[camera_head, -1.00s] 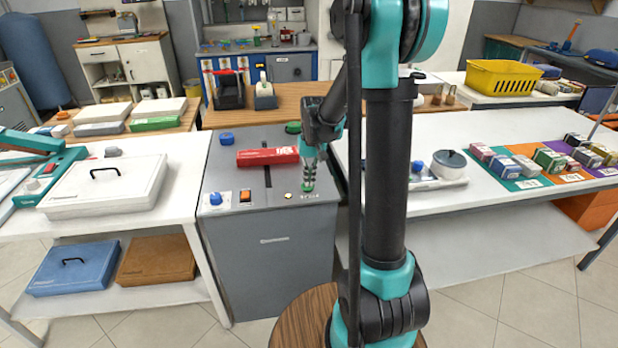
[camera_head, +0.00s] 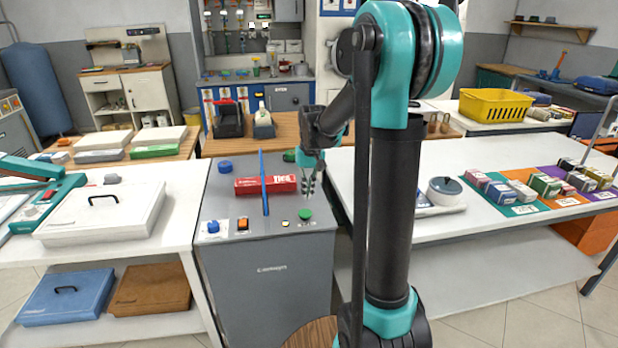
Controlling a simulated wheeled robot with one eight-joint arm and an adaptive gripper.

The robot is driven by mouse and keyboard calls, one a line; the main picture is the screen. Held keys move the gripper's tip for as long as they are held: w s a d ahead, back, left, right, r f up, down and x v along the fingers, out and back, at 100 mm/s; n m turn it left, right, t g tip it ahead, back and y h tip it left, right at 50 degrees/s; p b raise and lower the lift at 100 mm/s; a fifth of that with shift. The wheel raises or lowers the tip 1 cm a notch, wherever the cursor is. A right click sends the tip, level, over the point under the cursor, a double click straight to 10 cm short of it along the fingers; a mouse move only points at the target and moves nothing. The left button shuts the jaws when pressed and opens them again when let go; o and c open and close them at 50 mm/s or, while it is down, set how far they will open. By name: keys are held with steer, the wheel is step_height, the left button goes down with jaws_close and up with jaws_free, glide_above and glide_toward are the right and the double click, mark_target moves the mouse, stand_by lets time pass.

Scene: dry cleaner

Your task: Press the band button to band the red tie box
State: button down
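The red tie box (camera_head: 246,186) lies on the grey machine (camera_head: 268,275). An upright blue band (camera_head: 265,190) crosses the box near its middle and runs down the machine top's slot. Whether it closes around the back is hidden. A green button (camera_head: 305,214) sits at the front right of the machine top, with small dark marks beside it. An orange button (camera_head: 242,223) and a blue knob (camera_head: 212,227) are at the front left. My gripper (camera_head: 308,190) points down just above and behind the green button, apart from it. Its fingers are too small to judge.
A blue cap-like object (camera_head: 225,167) and a green one (camera_head: 289,156) stand at the machine's back. White tables flank it, with a white case (camera_head: 105,210) left and a round pot (camera_head: 446,190) right. My arm blocks the centre right.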

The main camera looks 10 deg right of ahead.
step_height(320, 180, up, 6)
steer(key=shift+d, duration=0.25)
steer(key=shift+s, duration=0.15)
steer(key=s+d+f+t, duration=0.1)
steer(key=s+f+t, duration=0.1)
steer(key=s+f, duration=0.5)
steer(key=s+d+f+t, duration=0.2)
steer(key=s+f, duration=0.5)
steer(key=s, duration=0.9)
steer(key=shift+d+h, duration=0.15)
steer(key=shift+h, duration=0.25)
stand_by(1.7)
